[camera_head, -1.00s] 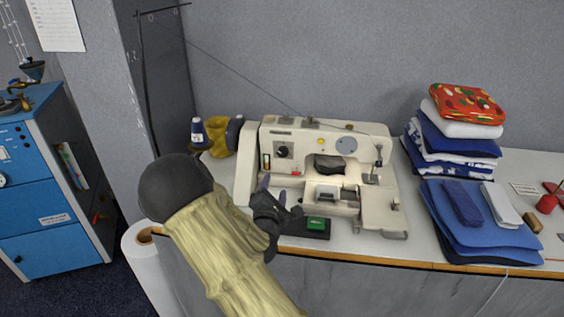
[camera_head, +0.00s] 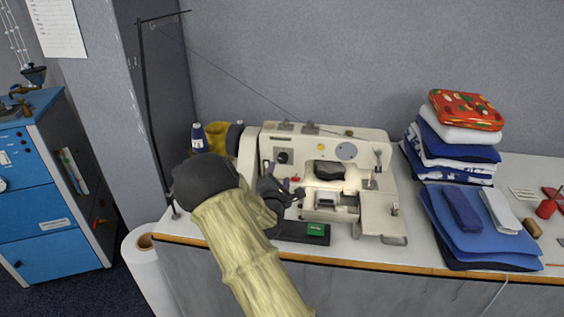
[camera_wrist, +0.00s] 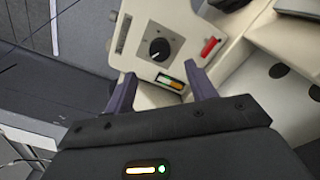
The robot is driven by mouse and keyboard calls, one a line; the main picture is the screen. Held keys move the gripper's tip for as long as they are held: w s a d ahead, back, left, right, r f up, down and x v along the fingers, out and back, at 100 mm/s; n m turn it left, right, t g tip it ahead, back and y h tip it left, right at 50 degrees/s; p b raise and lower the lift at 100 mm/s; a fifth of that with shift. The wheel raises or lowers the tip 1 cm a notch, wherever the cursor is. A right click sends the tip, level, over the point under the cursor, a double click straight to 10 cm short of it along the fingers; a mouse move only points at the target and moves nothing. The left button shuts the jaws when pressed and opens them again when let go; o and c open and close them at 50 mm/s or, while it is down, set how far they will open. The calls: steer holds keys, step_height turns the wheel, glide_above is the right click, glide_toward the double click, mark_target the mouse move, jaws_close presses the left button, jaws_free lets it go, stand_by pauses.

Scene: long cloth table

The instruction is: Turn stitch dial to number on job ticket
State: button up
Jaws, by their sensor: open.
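The cream sewing machine (camera_head: 365,205) stands on the table. Its stitch dial (camera_head: 283,158) is a black knob on the front panel. In the wrist view the dial (camera_wrist: 159,48) has a pale pointer mark, but its numbers are too small to read. My gripper (camera_head: 284,184) is open and empty in front of the machine, just below the dial. In the wrist view its purple fingers (camera_wrist: 162,76) are spread, with the dial beyond their tips and apart from them. I cannot tell for sure which paper is the job ticket; a small white card (camera_head: 523,195) lies at the right.
A red switch (camera_wrist: 209,47) and a coloured strip (camera_wrist: 170,82) sit close to the dial. Folded cloth (camera_head: 458,150) is stacked right of the machine. A thread stand (camera_head: 150,110) rises at left.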

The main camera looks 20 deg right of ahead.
mark_target(283, 160)
steer(key=x, duration=0.8)
steer(key=c, duration=1)
